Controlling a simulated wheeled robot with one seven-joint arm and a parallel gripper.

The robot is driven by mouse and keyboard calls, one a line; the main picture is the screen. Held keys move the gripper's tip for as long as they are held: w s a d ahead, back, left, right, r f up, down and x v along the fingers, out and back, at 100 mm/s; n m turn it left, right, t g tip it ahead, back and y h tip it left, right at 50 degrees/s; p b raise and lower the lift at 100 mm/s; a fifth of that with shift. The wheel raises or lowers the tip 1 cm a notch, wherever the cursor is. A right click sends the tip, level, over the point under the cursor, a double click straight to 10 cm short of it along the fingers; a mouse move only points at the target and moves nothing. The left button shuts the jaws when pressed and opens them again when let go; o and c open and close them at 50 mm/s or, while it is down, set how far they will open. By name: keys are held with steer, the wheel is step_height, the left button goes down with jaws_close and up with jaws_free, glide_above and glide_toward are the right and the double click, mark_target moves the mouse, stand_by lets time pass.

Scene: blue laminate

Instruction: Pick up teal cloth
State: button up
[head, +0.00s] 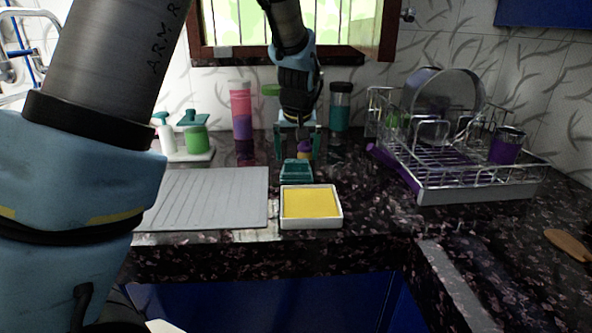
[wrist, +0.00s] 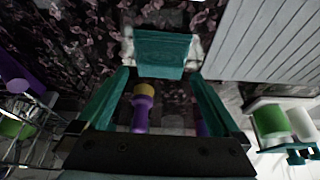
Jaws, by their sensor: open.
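The teal cloth (head: 296,171) lies on the dark speckled counter, just behind a white tray holding a yellow sponge. In the wrist view the cloth (wrist: 162,52) is a flat teal shape just beyond my fingertips, with pale patches at its sides. My gripper (head: 299,154) points down behind the cloth in the head view. Its teal fingers (wrist: 162,74) are spread apart with no cloth between them. I cannot tell the exact height of the fingertips above the counter.
A purple brush with a yellow top (wrist: 143,105) stands between the fingers in the wrist view. The white tray (head: 311,225) is in front of the cloth. A grey ridged board (head: 215,195) is left, a wire dish rack (head: 470,175) right. Bottles and a tumbler (head: 340,108) stand behind.

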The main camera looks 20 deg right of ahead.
mark_target(296, 161)
steer(key=x, duration=0.3)
steer(key=shift+w, duration=0.15)
steer(key=c, duration=1.2)
steer(key=shift+o, duration=0.2)
step_height(296, 161, up, 10)
steer(key=b, duration=0.1)
